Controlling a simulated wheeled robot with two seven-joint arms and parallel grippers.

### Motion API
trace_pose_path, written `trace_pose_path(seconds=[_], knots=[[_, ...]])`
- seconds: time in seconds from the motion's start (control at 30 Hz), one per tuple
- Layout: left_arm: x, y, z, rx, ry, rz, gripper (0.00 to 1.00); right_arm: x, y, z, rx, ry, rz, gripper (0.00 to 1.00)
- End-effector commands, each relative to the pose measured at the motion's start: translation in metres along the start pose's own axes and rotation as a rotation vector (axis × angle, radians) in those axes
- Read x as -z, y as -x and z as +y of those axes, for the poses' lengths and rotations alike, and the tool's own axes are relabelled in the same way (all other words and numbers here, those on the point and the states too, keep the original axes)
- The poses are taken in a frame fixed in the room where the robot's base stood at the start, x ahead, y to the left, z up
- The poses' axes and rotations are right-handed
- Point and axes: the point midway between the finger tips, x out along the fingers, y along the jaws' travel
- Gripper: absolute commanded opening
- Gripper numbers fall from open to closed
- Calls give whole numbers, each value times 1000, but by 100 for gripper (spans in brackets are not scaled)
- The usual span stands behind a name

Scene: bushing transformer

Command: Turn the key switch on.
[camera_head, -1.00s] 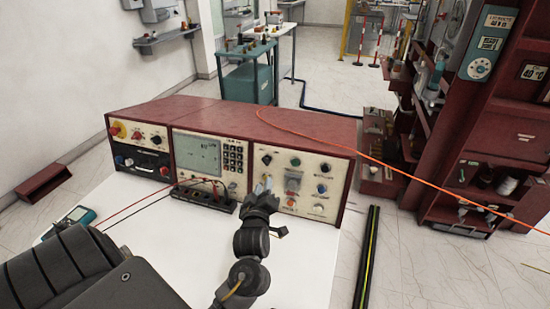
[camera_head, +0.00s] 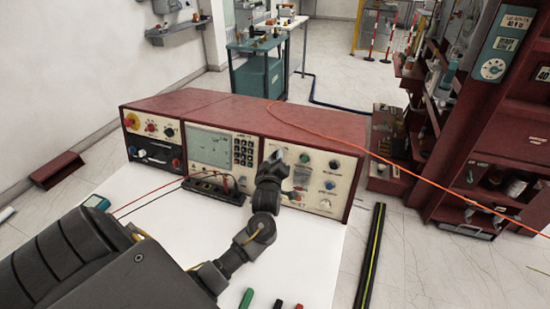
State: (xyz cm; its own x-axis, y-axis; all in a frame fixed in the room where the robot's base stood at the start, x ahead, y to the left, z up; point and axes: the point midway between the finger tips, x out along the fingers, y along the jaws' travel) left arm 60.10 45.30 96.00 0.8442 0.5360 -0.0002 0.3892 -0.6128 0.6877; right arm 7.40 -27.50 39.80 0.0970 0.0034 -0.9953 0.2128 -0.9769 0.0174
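The control panel (camera_head: 341,186) is the cream right-hand face of the red console. The key switch is not visible; the gripper covers that upper left part of the panel. I cannot tell whether the fingers are open or shut, or whether they touch a key. My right gripper is not in view.
A meter panel with a screen (camera_head: 209,148) is left of the control panel. A black terminal block (camera_head: 214,188) with red and black leads sits before it. An orange cable (camera_head: 375,155) crosses the console top. The white tabletop (camera_head: 170,230) is mostly clear.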

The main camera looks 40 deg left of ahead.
Motion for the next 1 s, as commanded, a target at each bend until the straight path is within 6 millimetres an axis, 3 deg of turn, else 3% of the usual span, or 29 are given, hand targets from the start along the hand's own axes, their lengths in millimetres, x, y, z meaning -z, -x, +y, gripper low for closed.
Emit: trace_pose_path(seconds=[0.27, 0.5, 1.0], knots=[[0, -2, 0, 0, 0, 0, 28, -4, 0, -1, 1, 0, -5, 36], [0, -2, 0, 0, 0, 0, 0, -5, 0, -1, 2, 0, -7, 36], [0, -2, -1, -22, -71, -1, 0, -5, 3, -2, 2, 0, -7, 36]])
